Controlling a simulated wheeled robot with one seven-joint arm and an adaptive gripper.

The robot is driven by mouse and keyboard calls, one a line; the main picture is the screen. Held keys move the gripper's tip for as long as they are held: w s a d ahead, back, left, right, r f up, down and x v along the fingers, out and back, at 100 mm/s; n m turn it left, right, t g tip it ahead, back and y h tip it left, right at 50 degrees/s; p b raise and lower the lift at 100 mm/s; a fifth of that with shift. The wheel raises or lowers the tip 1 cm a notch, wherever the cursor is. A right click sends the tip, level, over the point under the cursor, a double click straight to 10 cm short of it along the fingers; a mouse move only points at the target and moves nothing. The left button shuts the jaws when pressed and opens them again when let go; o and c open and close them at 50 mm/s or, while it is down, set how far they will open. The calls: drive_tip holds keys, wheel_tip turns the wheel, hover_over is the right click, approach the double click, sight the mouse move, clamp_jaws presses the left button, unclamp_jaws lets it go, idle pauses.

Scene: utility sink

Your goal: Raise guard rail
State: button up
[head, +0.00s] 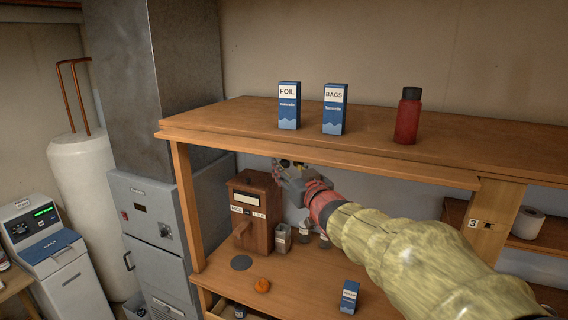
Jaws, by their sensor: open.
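A long wooden strip (380,170), which looks like the guard rail, runs along the front edge of the upper shelf (235,112). It sits low, and nothing stands up above the shelf top at the front. My gripper (283,163) is open, with its fingertips close to the strip's lower edge, left of its middle. I cannot tell whether they touch it. No object shows between the fingers. The fingers are small and partly hidden by the gripper's own body.
On the shelf stand a FOIL box (289,106), a BAGS box (334,109) and a red bottle (407,117). Below are a wooden box (254,205), several jars (282,238), an orange item (262,286) and a blue box (349,297). A wooden post (186,205) stands left.

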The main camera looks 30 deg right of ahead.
drive_tip(key=shift+w+d, duration=0.15)
drive_tip(key=shift+w, duration=1.2)
drive_tip(key=shift+c, duration=0.8)
clamp_jaws()
